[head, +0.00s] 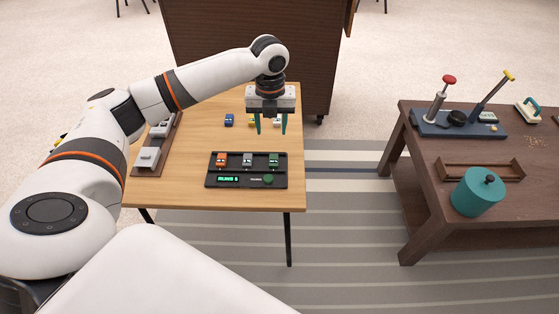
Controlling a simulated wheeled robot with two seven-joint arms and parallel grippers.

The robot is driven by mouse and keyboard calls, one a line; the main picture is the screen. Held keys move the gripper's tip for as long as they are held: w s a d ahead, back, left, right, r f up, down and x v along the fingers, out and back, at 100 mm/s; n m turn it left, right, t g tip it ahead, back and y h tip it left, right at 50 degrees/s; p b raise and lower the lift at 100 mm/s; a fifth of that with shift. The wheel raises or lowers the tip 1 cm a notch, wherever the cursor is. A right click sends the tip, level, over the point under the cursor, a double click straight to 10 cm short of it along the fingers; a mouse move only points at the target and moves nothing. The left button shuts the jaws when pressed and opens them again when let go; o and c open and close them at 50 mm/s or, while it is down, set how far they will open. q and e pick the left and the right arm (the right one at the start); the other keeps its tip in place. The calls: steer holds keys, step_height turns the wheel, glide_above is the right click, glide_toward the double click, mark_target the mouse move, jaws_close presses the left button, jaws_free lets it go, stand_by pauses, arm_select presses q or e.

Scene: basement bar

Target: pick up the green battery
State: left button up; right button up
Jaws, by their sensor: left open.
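My left gripper (271,128) points down, open and empty, above the small wooden table. A black holder (197,183) with a lit green display lies on the table just in front of it. A green block that looks like a battery (273,159) sits in the right slot, beside a grey block (247,159) and an orange block (221,159). Behind the holder stand a blue block (229,120), a yellow block (253,122) and a pale block (277,121). The yellow and pale ones are partly hidden by my fingers, so the pale one's full colour is unclear. My right gripper is out of view.
A brown tray with grey devices (149,158) lies at the table's left edge. A dark cabinet (195,55) stands behind. At right, a low brown table (418,180) carries a teal pot (477,194), an empty wooden rack (480,172) and a blue lever device (458,124).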

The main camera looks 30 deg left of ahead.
arm_select(q)
steer(key=b, duration=0.2)
glide_above(274, 159)
steer(key=f, duration=0.6)
steer(key=shift+a+f, duration=0.35)
steer(key=shift+f, duration=0.05)
steer(key=f, duration=0.1)
steer(key=f+b, duration=0.1)
steer(key=f, duration=0.1)
steer(key=f+b, duration=0.1)
steer(key=f, duration=0.1)
steer(key=shift+s+d, duration=0.1)
steer(key=shift+d, duration=0.25)
steer(key=c, duration=1.1)
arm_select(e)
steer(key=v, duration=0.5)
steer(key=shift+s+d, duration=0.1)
